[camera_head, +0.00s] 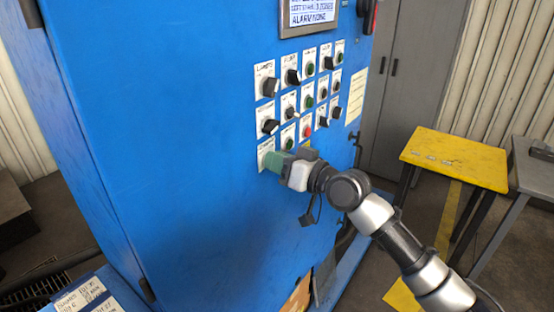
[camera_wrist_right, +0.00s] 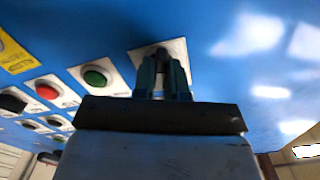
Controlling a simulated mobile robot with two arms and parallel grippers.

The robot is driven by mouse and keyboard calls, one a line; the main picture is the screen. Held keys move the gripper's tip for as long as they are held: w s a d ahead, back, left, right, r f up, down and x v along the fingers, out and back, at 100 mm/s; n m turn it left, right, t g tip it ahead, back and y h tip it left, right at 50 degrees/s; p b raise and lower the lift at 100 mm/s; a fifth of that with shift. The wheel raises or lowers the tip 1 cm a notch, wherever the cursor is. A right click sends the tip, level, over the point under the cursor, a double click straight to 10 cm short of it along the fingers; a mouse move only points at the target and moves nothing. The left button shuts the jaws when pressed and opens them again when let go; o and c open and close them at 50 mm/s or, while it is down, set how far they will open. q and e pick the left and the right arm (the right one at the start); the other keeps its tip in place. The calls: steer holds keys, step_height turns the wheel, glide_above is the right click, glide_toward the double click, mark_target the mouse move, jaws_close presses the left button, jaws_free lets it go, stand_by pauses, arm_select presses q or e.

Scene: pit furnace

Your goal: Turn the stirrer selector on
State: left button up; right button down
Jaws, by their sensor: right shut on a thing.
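The blue control panel (camera_head: 215,120) carries rows of selectors and buttons on white label plates. My right gripper (camera_head: 276,162) is at the lower left plate of the panel, with its green fingers against the panel face. In the right wrist view the two green fingers (camera_wrist_right: 161,78) are closed around a dark selector knob (camera_wrist_right: 158,54) on a white plate (camera_wrist_right: 177,48). The knob is mostly hidden between the fingers. The plate's label cannot be read, so I cannot tell from it which selector this is. My left gripper is not in view.
A green button (camera_wrist_right: 95,78) and a red button (camera_wrist_right: 47,91) sit beside the gripped knob. A display (camera_head: 308,14) is above the controls. A yellow-topped table (camera_head: 455,158) and a grey table (camera_head: 532,170) stand to the right.

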steer(key=shift+m, duration=0.9)
steer(key=c, duration=1.2)
jaws_free()
steer(key=shift+o, duration=0.2)
steer(key=b+v, duration=0.4)
steer(key=v, duration=0.6)
steer(key=shift+s+d, duration=0.2)
steer(key=shift+d, duration=0.15)
